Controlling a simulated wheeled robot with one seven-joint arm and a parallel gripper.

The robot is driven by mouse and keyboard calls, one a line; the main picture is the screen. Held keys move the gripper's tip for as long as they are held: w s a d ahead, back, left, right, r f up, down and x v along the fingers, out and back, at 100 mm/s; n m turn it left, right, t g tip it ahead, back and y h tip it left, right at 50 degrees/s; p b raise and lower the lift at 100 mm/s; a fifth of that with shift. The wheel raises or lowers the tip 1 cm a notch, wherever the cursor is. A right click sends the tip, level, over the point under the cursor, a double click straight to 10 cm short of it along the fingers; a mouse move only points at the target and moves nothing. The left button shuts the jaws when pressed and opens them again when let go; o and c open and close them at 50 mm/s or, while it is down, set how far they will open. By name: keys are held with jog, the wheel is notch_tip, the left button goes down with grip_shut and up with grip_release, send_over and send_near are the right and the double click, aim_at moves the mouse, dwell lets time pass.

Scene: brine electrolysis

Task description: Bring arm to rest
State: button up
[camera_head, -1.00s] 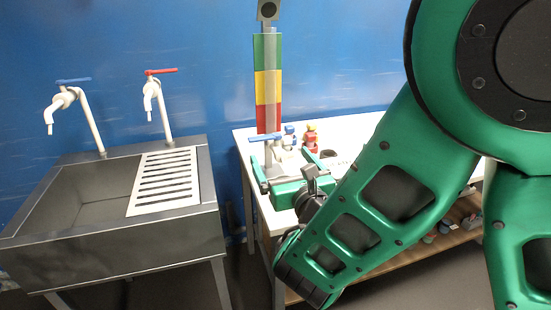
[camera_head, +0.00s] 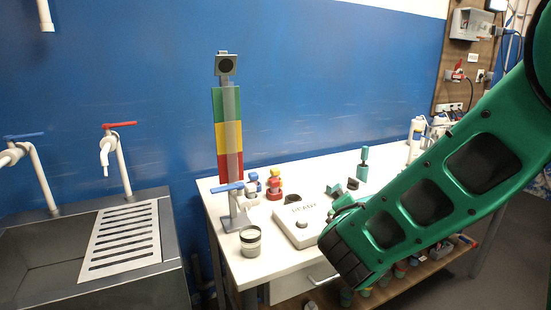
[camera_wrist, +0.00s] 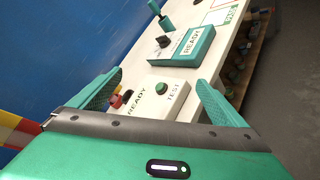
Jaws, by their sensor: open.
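My green arm (camera_head: 430,205) reaches in from the right in the head view, its lower part in front of the bench. My gripper is hidden in the head view. In the wrist view my gripper (camera_wrist: 155,95) is open and empty, with its two green fingers spread apart. A white box marked READY and TEST (camera_wrist: 155,100) shows between and beyond the fingers. A teal-edged box marked READY (camera_wrist: 185,46) lies farther along the bench. Whether a finger touches anything cannot be told.
The white bench (camera_head: 275,262) carries a stand with a green, yellow and red column (camera_head: 228,135), a cup (camera_head: 250,243), and a white box (camera_head: 300,224). A steel sink (camera_head: 170,245) with two taps stands at left. The blue wall is behind.

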jog(key=s+d+f+m+g+h, duration=0.1)
jog(key=s+d+f+m+g, duration=0.25)
jog(key=s+d+m, duration=0.6)
jog(key=s+d+f+m+g+h, duration=0.15)
jog(key=s+d+m+g, duration=0.45)
jog(key=d, duration=0.6)
jog(key=s+a+m+g+y, duration=0.1)
jog(key=s+m+g+y, duration=0.3)
jog(key=s+m, duration=1.1)
jog(key=s+y, duration=0.2)
jog(key=s, duration=0.3)
jog(key=shift+r, duration=0.4)
jog(key=shift+a+g, duration=0.1)
jog(key=shift+g, duration=0.15)
jog(key=shift+w+f, duration=0.25)
jog(key=shift+w, duration=0.45)
